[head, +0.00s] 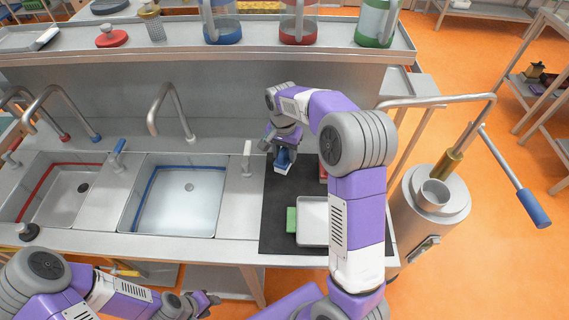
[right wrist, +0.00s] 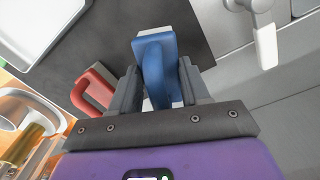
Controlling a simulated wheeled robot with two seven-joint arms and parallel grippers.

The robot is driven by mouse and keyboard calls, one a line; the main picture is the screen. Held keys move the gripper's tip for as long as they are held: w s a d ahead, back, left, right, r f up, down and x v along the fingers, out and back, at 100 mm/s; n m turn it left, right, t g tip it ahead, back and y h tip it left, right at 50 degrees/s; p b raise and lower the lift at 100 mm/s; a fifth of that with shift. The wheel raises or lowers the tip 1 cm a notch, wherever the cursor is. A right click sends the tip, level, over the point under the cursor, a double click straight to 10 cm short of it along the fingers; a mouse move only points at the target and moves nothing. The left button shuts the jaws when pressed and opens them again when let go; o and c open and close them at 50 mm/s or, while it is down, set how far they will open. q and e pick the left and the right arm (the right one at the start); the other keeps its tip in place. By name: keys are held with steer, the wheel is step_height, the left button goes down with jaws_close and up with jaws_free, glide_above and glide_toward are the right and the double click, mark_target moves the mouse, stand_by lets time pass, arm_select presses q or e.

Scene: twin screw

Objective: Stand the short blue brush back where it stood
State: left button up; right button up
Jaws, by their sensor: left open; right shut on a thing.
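The short blue brush (head: 282,158) is between the fingers of my right gripper (head: 285,146), over the back left part of the black mat (head: 275,203). In the right wrist view the fingers are shut on the upright part of the blue brush (right wrist: 155,66), and a pale edge shows beneath it. I cannot tell whether the brush touches the mat. My left gripper (head: 208,301) is open and empty, low in front of the counter's front edge.
A red brush-like thing (right wrist: 93,88) stands on the mat to the right, partly hidden by my right arm in the head view.

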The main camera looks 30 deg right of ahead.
mark_target(285, 162)
steer(key=shift+f+b, duration=0.3)
steer(key=shift+f, duration=2)
steer(key=shift+f, duration=0.1)
steer(key=o, duration=1.2)
step_height(285, 162, up, 12)
steer(key=shift+w+a+r+p, duration=0.1)
steer(key=shift+r+p, duration=0.05)
steer(key=shift+p, duration=0.85)
